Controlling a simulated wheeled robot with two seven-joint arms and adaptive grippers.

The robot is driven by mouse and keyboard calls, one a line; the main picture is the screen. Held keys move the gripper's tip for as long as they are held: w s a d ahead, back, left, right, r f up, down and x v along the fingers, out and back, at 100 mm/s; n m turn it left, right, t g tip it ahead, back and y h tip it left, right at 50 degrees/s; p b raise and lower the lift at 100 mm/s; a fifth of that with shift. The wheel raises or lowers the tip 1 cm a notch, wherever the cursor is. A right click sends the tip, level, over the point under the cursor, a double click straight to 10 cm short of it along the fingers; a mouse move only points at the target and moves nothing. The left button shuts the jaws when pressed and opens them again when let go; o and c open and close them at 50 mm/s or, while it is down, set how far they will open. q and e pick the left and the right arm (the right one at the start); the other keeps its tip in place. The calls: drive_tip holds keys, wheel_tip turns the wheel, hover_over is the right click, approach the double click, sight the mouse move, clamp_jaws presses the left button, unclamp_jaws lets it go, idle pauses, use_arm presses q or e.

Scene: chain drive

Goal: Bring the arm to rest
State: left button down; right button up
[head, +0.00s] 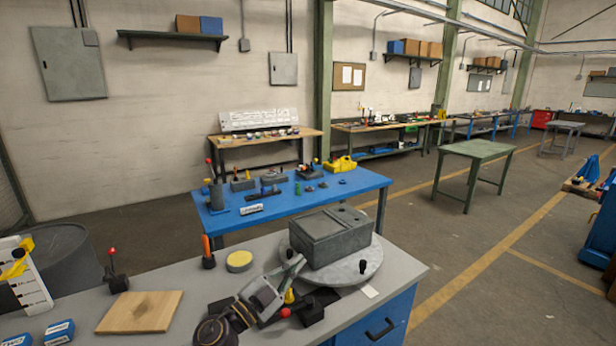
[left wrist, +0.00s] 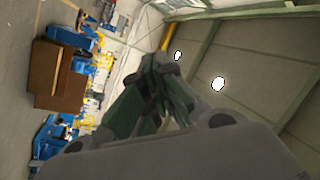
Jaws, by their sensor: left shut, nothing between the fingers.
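My left gripper (head: 296,263) reaches over the grey bench in the head view, with its fingers together and nothing between them. Its tips are beside the near left side of a dark grey housing box (head: 331,235); I cannot tell whether they touch it. The box sits on a round grey plate (head: 364,266) on the bench. In the left wrist view the shut fingers (left wrist: 160,75) point up and the camera looks sideways across the hall. My right gripper is in neither view.
The grey bench (head: 202,285) holds a wooden board (head: 140,312), a yellow disc (head: 239,261), an orange-handled tool (head: 207,251) and a red-knobbed lever (head: 115,272). Black knobs stand on the round plate. A blue table (head: 350,184) stands behind. Open floor lies to the right.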

use_arm(q)
drive_tip(key=s+a+f+n+g+y, duration=0.1)
drive_tip(key=s+a+f+n+y, duration=0.2)
drive_tip(key=a+f+n+y, duration=0.45)
drive_tip(key=s+a+f+n+y, duration=0.2)
drive_tip(key=a+f+n+y, duration=0.4)
drive_tip(key=a+n+y, duration=0.25)
drive_tip(key=s+a+f+g+h, duration=0.1)
drive_tip(key=s+f+g, duration=0.55)
drive_tip(key=s, duration=0.45)
drive_tip(key=s+a+f+g+h, duration=0.1)
drive_tip(key=s+a+f+g, duration=0.1)
drive_tip(key=s+f+g, duration=0.65)
drive_tip(key=s+f+t+p, duration=0.1)
drive_tip(key=s+f, duration=0.1)
drive_tip(key=f, duration=1.2)
drive_tip(key=s+f+t+p, duration=0.2)
drive_tip(key=f, duration=1.2)
drive_tip(key=s+a+f+p, duration=0.1)
drive_tip(key=s+a+f, duration=0.1)
drive_tip(key=s+f, duration=0.6)
drive_tip(key=s+a+f+m+g+p, duration=0.1)
drive_tip(key=s+f, duration=0.8)
drive_tip(key=s, duration=0.6)
drive_tip(key=shift+a+f, duration=0.25)
drive_tip(key=shift+a, duration=0.15)
